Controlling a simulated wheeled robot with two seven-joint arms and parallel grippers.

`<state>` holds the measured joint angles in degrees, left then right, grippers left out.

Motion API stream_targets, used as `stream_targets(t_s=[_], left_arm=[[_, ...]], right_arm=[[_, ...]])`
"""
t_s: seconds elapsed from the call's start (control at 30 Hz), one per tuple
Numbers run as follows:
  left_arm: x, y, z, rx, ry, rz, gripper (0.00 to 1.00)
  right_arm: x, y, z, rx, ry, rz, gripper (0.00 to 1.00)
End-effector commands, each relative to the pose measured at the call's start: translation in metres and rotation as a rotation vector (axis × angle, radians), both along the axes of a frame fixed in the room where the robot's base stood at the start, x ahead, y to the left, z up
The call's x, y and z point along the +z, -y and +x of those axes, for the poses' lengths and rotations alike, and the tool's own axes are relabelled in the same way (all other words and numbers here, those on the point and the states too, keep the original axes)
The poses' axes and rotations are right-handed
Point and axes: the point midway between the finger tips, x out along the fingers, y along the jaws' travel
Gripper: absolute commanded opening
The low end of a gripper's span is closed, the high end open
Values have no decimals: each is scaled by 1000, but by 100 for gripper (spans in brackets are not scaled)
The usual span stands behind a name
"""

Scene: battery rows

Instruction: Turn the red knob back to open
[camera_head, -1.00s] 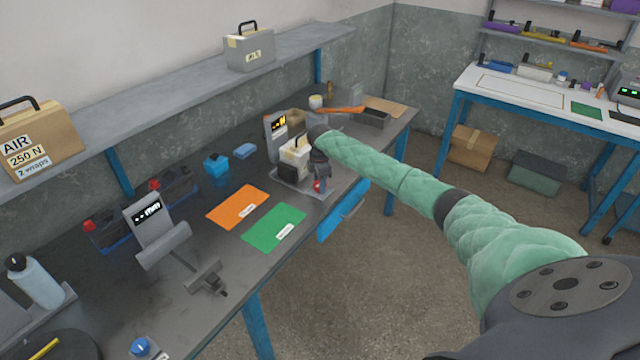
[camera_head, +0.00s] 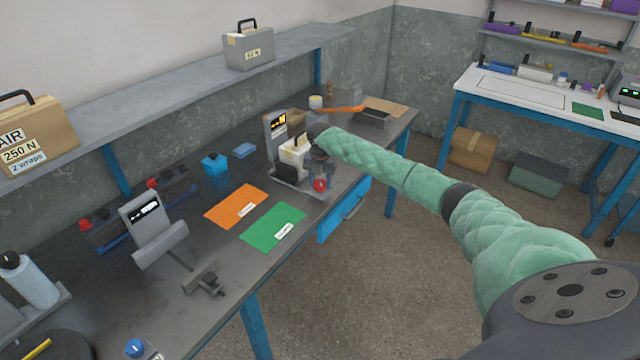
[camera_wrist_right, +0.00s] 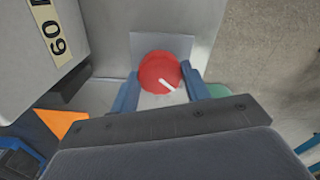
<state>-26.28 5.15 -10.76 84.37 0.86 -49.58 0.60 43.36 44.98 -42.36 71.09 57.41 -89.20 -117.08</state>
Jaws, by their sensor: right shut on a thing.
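The red knob (camera_head: 320,185) sits at the front right corner of a grey metal tray-like station on the bench. In the right wrist view the knob (camera_wrist_right: 160,72) is round, with a white pointer line slanting toward the lower right. My right gripper (camera_head: 321,182) reaches down over it, and its two blue fingers (camera_wrist_right: 160,88) stand on either side of the knob, shut on it. A cream and dark block with a handle (camera_head: 295,152) stands on the station beside the gripper. My left gripper is in neither view.
A display post (camera_head: 275,132) stands behind the block. An orange mat (camera_head: 237,205) and a green mat (camera_head: 272,227) lie to the left on the bench. A blue drawer (camera_head: 343,208) juts from the bench front below. A dark bin (camera_head: 373,117) stands farther back.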

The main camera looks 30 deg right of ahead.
Motion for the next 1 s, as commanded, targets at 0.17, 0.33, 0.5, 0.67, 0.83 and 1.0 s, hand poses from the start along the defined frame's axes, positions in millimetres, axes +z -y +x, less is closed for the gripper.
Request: stream_targets(t_s=[0.17, 0.33, 0.5, 0.67, 0.83, 1.0], left_arm=[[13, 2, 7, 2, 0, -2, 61], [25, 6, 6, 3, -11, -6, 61], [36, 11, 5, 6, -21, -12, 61], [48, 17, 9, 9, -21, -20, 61], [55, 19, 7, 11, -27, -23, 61], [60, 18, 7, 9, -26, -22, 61]], right_arm=[[1, 1, 1, 166, 4, -2, 24], [0, 1, 1, 322, 4, -1, 24], [1, 2, 1, 458, 3, -2, 24], [2, 2, 1, 560, 4, -1, 24], [2, 2, 1, 635, 4, -1, 24], [2, 2, 1, 676, 4, -1, 24]])
